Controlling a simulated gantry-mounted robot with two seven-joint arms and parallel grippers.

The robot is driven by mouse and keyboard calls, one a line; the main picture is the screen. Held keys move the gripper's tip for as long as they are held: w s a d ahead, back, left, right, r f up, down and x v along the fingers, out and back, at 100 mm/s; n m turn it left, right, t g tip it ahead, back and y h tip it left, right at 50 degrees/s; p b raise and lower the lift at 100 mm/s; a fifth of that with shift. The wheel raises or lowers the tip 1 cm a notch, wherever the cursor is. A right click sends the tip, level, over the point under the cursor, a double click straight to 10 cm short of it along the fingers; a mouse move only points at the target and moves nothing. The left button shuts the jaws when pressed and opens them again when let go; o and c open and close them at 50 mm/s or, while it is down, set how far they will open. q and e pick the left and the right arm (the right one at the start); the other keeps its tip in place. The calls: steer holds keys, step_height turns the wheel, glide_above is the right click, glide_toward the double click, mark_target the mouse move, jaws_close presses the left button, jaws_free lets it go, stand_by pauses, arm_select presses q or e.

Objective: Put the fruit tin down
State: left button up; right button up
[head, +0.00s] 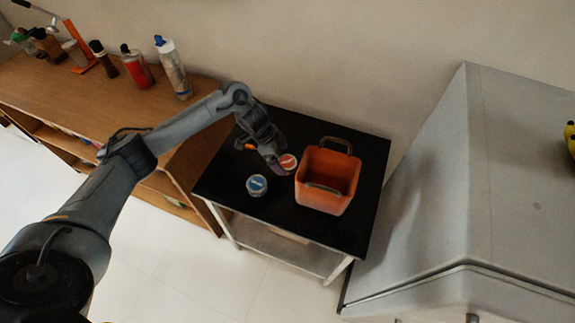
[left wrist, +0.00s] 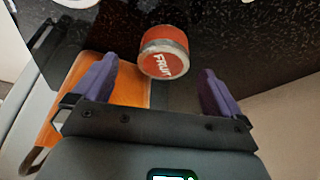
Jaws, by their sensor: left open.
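The fruit tin (head: 288,162) has an orange-red lid and stands on the black tabletop, just left of the orange basket. In the left wrist view the tin (left wrist: 163,52) shows its "FRUIT" lettering and lies beyond the fingertips, in line with the gap between them. My left gripper (head: 277,166) is at the tin in the head view. In the left wrist view its purple fingers (left wrist: 158,85) are spread, with nothing between them. My right gripper is not in view.
The orange basket (head: 325,200) with dark handles stands on the black table (head: 225,187). A blue-lidded tin (head: 257,186) stands left of the basket. A wooden shelf (head: 60,90) with several bottles is at the left. A large grey cabinet (head: 480,190) is at the right.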

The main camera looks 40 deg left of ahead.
mark_target(287, 162)
arm_select(q)
steer(key=shift+w+b+x, duration=0.1)
steer(key=shift+b+x, duration=0.2)
steer(key=shift+x, duration=1)
steer(key=shift+w+b+x, duration=0.15)
steer(key=shift+b+x, duration=0.1)
steer(key=shift+x, duration=1)
steer(key=shift+c, duration=0.2)
steer(key=shift+r, duration=0.15)
steer(key=c, duration=1.3)
